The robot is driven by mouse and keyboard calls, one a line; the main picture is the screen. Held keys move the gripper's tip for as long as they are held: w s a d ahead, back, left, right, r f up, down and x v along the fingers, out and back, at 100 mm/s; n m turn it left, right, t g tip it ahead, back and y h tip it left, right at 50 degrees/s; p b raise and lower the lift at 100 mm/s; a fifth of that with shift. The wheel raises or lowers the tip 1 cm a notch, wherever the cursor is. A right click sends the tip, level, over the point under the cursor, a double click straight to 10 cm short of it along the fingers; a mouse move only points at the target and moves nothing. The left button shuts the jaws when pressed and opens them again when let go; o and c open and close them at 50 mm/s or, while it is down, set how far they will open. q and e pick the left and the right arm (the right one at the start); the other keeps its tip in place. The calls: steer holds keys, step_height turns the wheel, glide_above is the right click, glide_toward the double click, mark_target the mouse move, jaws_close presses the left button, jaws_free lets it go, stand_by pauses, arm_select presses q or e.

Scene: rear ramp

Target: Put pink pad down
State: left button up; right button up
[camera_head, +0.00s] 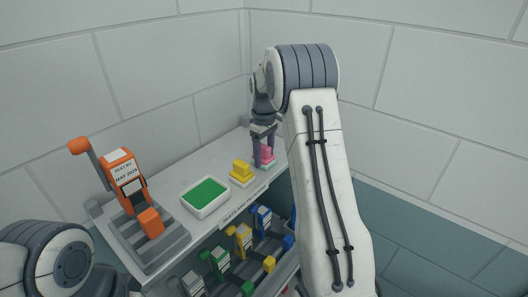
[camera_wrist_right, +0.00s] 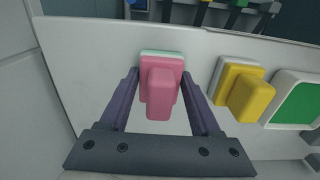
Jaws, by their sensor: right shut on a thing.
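The pink pad (camera_head: 268,152) is at the right end of the white counter in the head view, over a small pale-green and white base (camera_head: 266,166). In the right wrist view the pink pad (camera_wrist_right: 161,88) sits between the fingers of my right gripper (camera_wrist_right: 160,98), with the pale-green edge just behind it. My right gripper (camera_head: 263,158) is shut on the pink pad from above. I cannot tell whether the pad touches the base. In the head view part of my left arm shows at the lower left, but its gripper is out of view.
A yellow pad (camera_head: 241,171) on a white base stands just left of the pink one. Further left are a white tray with a green surface (camera_head: 205,194) and an orange lever stamp device (camera_head: 127,183). A lower shelf holds several coloured stamp devices. Tiled walls close the back and right.

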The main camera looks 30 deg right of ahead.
mark_target(264, 146)
steer(key=shift+f, duration=0.15)
steer(key=o, duration=1.2)
steer(key=shift+r, duration=0.4)
step_height(264, 146, up, 11)
steer(key=shift+f+b, duration=0.2)
steer(key=shift+b, duration=0.75)
steer(key=shift+r, duration=0.45)
